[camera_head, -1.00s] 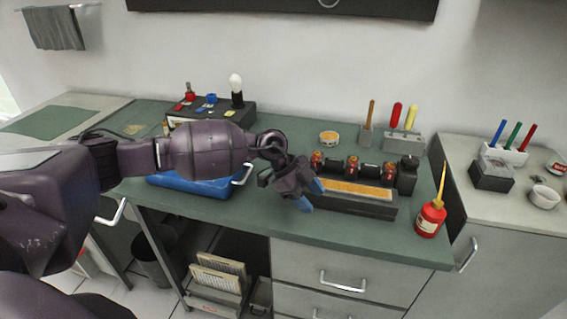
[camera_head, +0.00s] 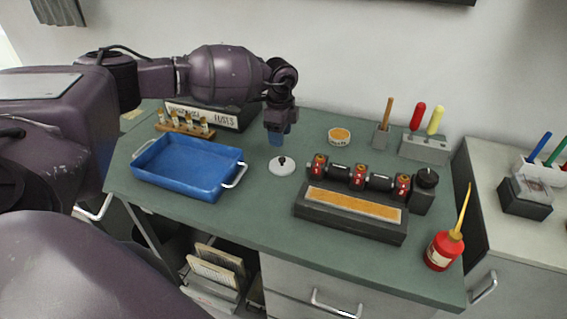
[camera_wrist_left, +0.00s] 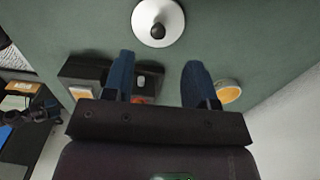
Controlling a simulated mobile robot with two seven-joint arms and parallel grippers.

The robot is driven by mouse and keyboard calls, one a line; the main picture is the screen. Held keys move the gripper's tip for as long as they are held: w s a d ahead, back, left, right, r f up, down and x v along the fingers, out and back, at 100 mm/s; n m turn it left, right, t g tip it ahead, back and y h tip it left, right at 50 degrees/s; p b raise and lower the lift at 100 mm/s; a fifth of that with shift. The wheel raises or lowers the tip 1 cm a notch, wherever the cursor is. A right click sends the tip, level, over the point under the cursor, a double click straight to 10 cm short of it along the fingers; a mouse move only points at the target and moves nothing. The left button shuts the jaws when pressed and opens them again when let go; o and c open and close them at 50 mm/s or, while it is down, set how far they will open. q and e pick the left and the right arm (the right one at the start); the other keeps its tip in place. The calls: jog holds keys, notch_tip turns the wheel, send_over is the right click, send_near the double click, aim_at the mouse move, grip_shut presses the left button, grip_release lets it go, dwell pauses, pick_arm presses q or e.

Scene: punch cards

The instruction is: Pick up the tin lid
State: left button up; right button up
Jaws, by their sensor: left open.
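The tin lid (camera_head: 282,166) is a small round white disc with a dark knob, lying flat on the green bench top. It also shows in the left wrist view, where the white lid (camera_wrist_left: 172,28) lies at the top, beyond the fingertips. My left gripper (camera_head: 278,137) points down above the bench, just behind the lid and apart from it. In the left wrist view its two blue fingers (camera_wrist_left: 158,72) are spread, with nothing between them. My right gripper is not in view.
A blue tray (camera_head: 190,168) stands left of the lid. A black device with rollers (camera_head: 350,208) stands to the right. A small round tin with orange contents (camera_head: 339,136) sits behind, near a tool block (camera_head: 424,148). A red oil can (camera_head: 440,250) stands at the front right.

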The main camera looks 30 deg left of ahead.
aim_at(282, 158)
pick_arm(q)
notch_tip(282, 158, down, 3)
jog(key=shift+r, duration=0.2)
jog(key=shift+d+f, duration=0.15)
jog(key=shift+f, duration=0.55)
notch_tip(282, 158, down, 4)
jog(key=shift+d+f, duration=0.1)
jog(key=shift+d, duration=0.05)
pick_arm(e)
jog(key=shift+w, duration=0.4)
pick_arm(q)
jog(key=shift+c, duration=0.4)
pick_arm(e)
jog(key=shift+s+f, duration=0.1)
pick_arm(q)
grip_shut()
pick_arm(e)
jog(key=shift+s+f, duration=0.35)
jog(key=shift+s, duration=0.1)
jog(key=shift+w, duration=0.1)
